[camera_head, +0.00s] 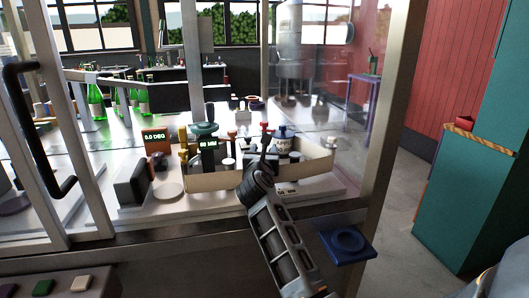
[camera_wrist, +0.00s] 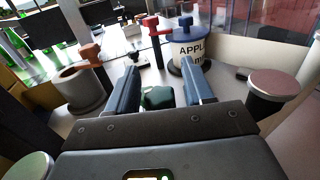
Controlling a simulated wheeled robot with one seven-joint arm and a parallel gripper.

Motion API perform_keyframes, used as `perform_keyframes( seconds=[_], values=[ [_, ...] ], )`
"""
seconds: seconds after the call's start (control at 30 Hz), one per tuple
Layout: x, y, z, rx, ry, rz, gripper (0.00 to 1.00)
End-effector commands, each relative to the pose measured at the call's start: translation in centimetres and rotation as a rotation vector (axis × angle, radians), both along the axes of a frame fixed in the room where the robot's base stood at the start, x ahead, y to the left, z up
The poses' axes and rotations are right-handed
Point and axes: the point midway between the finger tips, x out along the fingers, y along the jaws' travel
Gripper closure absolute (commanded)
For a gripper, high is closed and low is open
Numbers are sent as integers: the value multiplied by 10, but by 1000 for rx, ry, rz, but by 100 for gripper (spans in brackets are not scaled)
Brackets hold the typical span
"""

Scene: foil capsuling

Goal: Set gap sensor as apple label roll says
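The apple label roll (camera_wrist: 190,48) is a white drum with a dark blue top and base, lettered "APPL" with a partly hidden second line; the number is not readable. It stands upright just beyond my right finger. In the head view the roll (camera_head: 284,138) is at the right of the machine deck. My gripper (camera_wrist: 161,78) is open, its two blue-grey fingers apart, with a dark green knob-like piece (camera_wrist: 158,98) low between them; contact cannot be told. In the head view my gripper (camera_head: 262,160) reaches over the pale guard. I cannot tell for certain which part is the gap sensor.
A small display (camera_head: 207,143) seems to read in MM, and another (camera_head: 154,136) reads "0.0 DEG". A red-topped post (camera_wrist: 154,32), a grey ring (camera_wrist: 80,88) and a pink-topped cylinder (camera_wrist: 272,88) stand close around. Green bottles (camera_head: 96,100) are at the back left.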

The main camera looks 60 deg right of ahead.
Motion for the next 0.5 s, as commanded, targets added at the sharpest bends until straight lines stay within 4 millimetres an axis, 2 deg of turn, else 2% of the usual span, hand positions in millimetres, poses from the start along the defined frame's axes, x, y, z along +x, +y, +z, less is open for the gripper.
perform_keyframes(
  seconds=[0.27, 0.37, 0.5],
  values=[
    [-1, 1, 0, 0, 0, 0, 46],
    [-3, 8, -1, 0, 1, 2, 46],
    [-11, 28, -2, 0, 1, 3, 46]
  ],
)
